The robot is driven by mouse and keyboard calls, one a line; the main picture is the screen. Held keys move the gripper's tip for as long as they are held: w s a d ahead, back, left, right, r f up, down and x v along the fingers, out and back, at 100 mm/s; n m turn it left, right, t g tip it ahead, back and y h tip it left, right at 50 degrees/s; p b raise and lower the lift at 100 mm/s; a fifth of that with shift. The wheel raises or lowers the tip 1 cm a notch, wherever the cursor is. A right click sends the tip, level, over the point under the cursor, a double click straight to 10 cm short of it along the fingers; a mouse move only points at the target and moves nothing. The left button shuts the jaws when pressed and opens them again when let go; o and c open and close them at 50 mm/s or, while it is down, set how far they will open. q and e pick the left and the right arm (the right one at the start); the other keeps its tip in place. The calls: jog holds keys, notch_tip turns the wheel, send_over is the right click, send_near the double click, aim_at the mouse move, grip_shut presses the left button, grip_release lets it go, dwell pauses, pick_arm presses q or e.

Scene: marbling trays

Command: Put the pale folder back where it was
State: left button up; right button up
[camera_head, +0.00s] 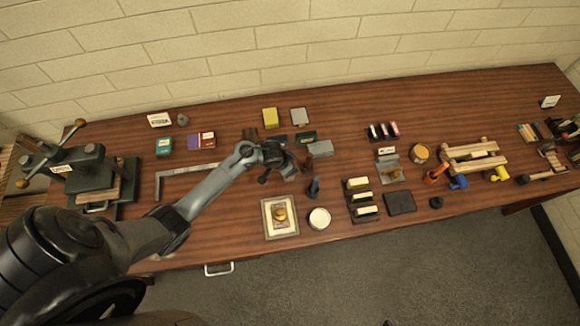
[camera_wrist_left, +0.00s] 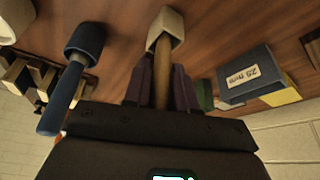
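My left gripper (camera_head: 284,165) is low over the middle of the table in the head view. In the left wrist view its two dark fingers (camera_wrist_left: 162,85) stand close on either side of a wooden handle (camera_wrist_left: 163,68) and look shut on it. The handle runs to a pale, squarish end (camera_wrist_left: 166,26) against the brown tabletop. This looks like the pale folder, but its full shape is hidden. I cannot tell whether the pale end touches the table. My right gripper is in neither view.
A blue tool (camera_head: 313,187) stands close beside the gripper, also in the wrist view (camera_wrist_left: 84,42). A grey labelled block (camera_wrist_left: 244,76) is on the other side. A framed tray (camera_head: 267,230) and white disc (camera_head: 319,218) are nearer the front edge. Bare wood shows toward the back.

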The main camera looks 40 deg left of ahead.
pick_arm(q)
jog(key=o, duration=0.3)
jog(key=shift+o, duration=0.2)
jog(key=d+p+v, duration=0.1)
jog(key=p+v, duration=0.3)
jog(key=v, duration=0.7)
jog(key=s+d+r, duration=0.4)
jog(key=s+r, duration=0.2)
jog(key=s, duration=0.3)
jog(key=s+d+r+n+y, duration=0.1)
jog(key=s+d+r, duration=0.4)
jog(key=s, duration=0.4)
jog(key=shift+r+g, duration=0.3)
jog(key=shift+r, duration=0.45)
jog(key=shift+s, duration=0.1)
jog(key=shift+r+p, duration=0.95)
jog(key=shift+p, duration=0.05)
